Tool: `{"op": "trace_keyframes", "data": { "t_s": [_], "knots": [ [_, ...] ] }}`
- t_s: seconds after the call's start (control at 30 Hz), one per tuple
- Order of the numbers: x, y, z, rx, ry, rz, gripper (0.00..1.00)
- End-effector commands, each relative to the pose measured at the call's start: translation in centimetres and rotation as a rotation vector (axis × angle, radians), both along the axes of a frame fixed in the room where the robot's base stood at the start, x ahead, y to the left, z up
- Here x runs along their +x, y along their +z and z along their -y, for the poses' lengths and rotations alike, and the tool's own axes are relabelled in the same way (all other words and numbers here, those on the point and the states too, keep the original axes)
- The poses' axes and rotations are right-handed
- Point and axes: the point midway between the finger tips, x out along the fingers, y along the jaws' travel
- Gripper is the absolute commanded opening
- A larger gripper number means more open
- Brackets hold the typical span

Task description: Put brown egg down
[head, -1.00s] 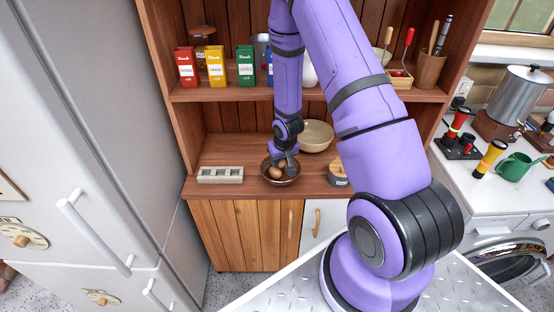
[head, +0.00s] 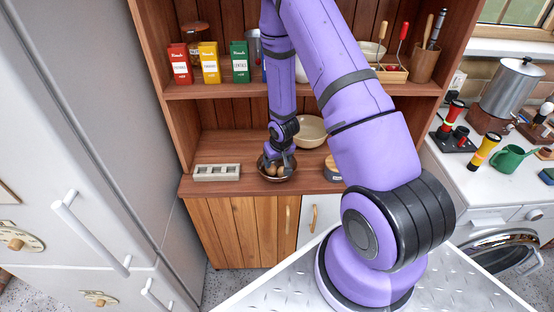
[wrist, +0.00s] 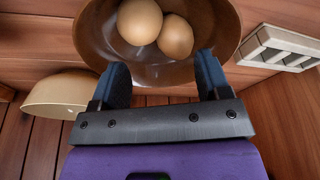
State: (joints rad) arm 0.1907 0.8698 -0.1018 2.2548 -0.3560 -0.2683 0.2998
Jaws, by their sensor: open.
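Two brown eggs lie side by side in a dark brown bowl (head: 291,176) on the wooden counter. In the wrist view one egg (wrist: 140,21) is at the left and the other egg (wrist: 176,37) touches it or nearly so at the right, both against the inside of the bowl (wrist: 225,22). My gripper (wrist: 163,72) is open, with its blue-padded fingers apart and nothing between them. Its fingertips are at the bowl's near rim in the wrist view, close to the eggs. In the head view my gripper (head: 283,160) is over the bowl and partly hides the eggs.
A pale grey holder with square hollows (head: 217,172) stands left of the bowl. A cream bowl (head: 311,132) is behind it, and a lidded jar (head: 333,170) is to the right. A shelf (head: 220,90) with boxes hangs above. Bare counter lies between holder and bowl.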

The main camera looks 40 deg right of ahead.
Motion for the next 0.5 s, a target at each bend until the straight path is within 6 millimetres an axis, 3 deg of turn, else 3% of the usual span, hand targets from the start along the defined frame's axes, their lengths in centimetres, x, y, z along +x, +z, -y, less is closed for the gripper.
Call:
{"op": "trace_keyframes", "data": {
  "t_s": [0.17, 0.5],
  "knots": [
    [-0.1, 1.2, 0.0, 0.0, -0.001, 0.003, 0.7],
    [-1.5, 6.3, -0.3, 0.0, -0.002, 0.004, 0.7]
  ]
}}
